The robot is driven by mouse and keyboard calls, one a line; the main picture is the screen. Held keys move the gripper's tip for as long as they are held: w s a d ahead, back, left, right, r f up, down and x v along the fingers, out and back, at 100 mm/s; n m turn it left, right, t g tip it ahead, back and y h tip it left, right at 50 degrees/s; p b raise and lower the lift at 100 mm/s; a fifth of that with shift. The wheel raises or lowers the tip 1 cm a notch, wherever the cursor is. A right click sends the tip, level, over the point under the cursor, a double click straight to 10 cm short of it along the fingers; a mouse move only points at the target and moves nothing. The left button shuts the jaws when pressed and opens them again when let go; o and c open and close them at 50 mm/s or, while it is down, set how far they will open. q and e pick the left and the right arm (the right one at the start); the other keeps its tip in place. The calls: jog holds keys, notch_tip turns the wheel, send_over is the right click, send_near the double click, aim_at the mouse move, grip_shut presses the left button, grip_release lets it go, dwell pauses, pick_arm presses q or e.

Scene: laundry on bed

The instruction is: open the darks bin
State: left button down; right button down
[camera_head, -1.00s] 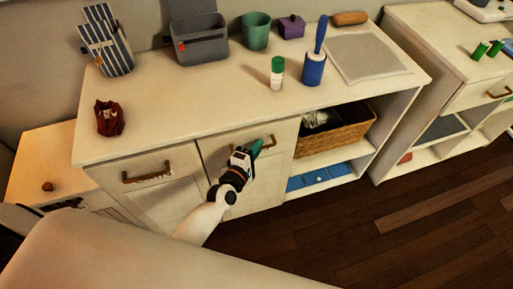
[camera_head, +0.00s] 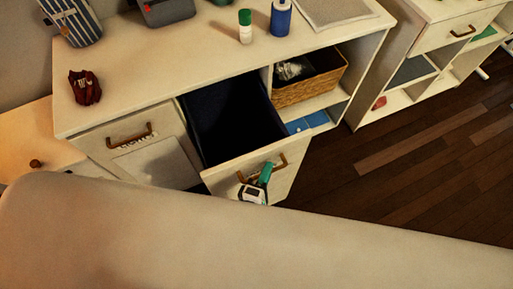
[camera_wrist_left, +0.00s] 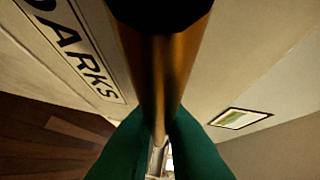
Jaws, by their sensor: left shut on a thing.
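The darks bin (camera_head: 232,112) is a pull-out drawer in the white cabinet, with a dark, empty-looking inside. It stands pulled well out. Its white front panel (camera_head: 285,183) has a brass handle (camera_head: 281,161), which also fills the middle of the left wrist view (camera_wrist_left: 158,75). Beside the handle there, a label (camera_wrist_left: 75,45) reads "DARKS", its first letter partly cut off. My left gripper (camera_head: 265,174) has green fingers closed around the handle. The green fingers also show in the left wrist view (camera_wrist_left: 158,140). My right gripper is not in view.
A second closed front with a brass handle (camera_head: 131,137) is left of the bin. A wicker basket (camera_head: 309,80) sits on the open shelf to the right. A pale surface (camera_head: 250,235) fills the foreground. Dark wood floor (camera_head: 400,150) is clear at right.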

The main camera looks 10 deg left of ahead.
pick_arm(q)
jog(key=s+d, duration=0.1)
jog(key=s, duration=0.1)
jog(key=s+d, duration=0.2)
jog(key=shift+s, duration=0.15)
jog(key=c, duration=1.5)
grip_release()
